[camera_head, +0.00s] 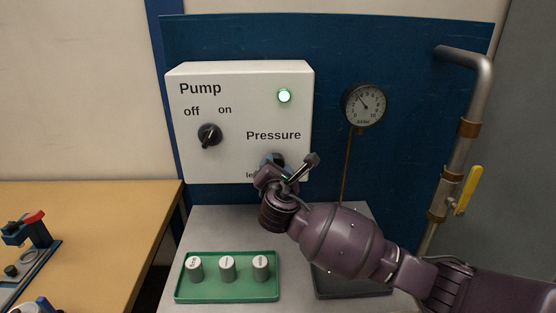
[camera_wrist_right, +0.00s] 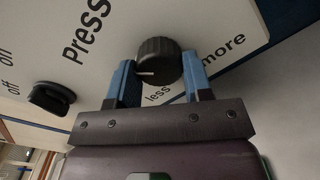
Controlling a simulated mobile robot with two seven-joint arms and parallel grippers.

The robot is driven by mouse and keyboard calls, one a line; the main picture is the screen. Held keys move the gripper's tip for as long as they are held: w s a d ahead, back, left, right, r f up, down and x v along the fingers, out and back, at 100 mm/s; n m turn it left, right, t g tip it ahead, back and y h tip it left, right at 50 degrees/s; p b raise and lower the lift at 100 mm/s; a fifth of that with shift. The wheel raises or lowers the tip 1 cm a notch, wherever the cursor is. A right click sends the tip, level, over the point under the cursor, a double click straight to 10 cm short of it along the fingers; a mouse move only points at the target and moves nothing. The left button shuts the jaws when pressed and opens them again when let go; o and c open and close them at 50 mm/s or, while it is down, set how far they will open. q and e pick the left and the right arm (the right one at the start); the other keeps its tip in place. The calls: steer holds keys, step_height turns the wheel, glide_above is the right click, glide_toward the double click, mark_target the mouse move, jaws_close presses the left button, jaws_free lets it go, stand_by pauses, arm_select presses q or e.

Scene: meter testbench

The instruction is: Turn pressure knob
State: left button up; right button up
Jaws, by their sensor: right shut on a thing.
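The black pressure knob (camera_wrist_right: 158,62) sits on the white pump panel (camera_head: 240,90), below the word "Pressure". In the right wrist view its white mark points left, toward the "less" side. My right gripper (camera_wrist_right: 160,80) has its blue fingers on either side of the knob and is shut on it. In the head view the right gripper (camera_head: 278,165) and wrist hide most of the knob and its labels. The pressure gauge (camera_head: 363,106) is on the blue board, its needle pointing to the upper left. My left gripper is not in view.
A green tray (camera_head: 226,296) with labelled white-topped weights stands in front. A pipe with a yellow valve lever (camera_head: 468,188) is at the right.

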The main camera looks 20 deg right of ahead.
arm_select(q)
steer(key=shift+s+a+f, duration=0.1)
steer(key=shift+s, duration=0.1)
arm_select(e)
steer(key=m, duration=1.7)
steer(key=shift+m, duration=0.4)
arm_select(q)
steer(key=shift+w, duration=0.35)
arm_select(e)
steer(key=o, duration=0.9)
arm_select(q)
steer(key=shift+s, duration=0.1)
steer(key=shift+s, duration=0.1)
arm_select(e)
steer(key=shift+r, duration=0.1)
